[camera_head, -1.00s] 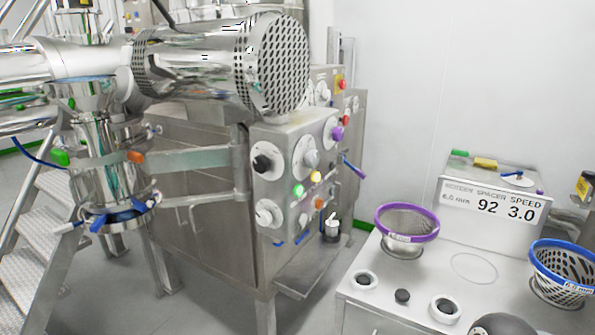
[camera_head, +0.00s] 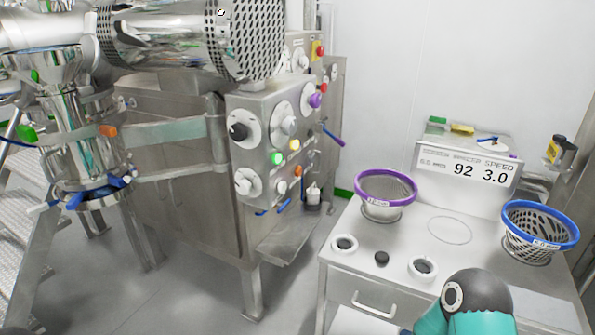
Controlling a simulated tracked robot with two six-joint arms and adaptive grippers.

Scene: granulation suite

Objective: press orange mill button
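A small orange button (camera_head: 297,170) sits on the front of the steel control panel (camera_head: 262,108), low and toward its right edge. A yellow button (camera_head: 294,145) is just above it and a green button (camera_head: 277,158) is up and to its left. No gripper touches the panel. Part of my arm, a dark grey dome with teal covers (camera_head: 478,300), shows at the bottom right, in front of the bench. Neither gripper's fingers are in view.
A steel bench (camera_head: 345,268) holds a purple-rimmed sieve (camera_head: 385,188), a blue-rimmed sieve (camera_head: 540,225) and a display reading 92 and 3.0 (camera_head: 470,165). Steps (camera_head: 20,215) stand at the left. Floor is clear before the panel (camera_head: 200,295).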

